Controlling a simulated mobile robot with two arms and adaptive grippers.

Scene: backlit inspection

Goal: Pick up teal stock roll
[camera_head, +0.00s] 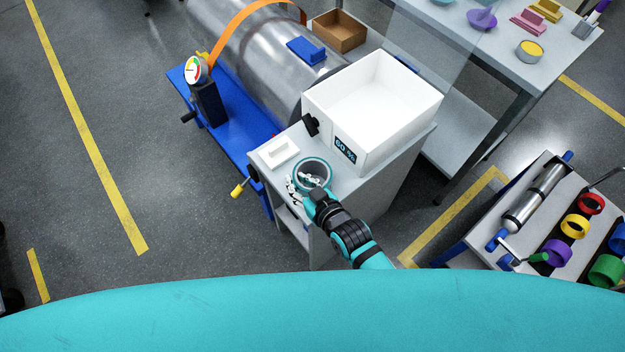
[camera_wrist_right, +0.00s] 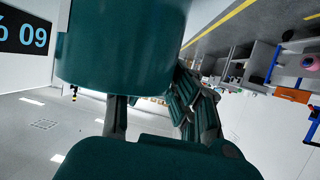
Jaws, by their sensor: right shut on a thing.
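The teal stock roll (camera_head: 325,165) shows in the head view as an open ring at the front edge of a grey cabinet top. My right gripper (camera_head: 311,182) reaches it from below and is shut on its near side. In the right wrist view the roll (camera_wrist_right: 125,45) is a large dark teal cylinder, close up, with the fingers of my right gripper (camera_wrist_right: 158,110) against it. I cannot tell whether the roll rests on the cabinet or is just above it. My left gripper is in neither view.
A white open box (camera_head: 400,95) with a percent display stands behind the roll on the cabinet (camera_head: 360,195). A small white tray (camera_head: 278,151) lies to the left. A metal cylinder (camera_head: 235,50) on a blue frame is beyond. A rack with coloured rings (camera_head: 575,226) stands right.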

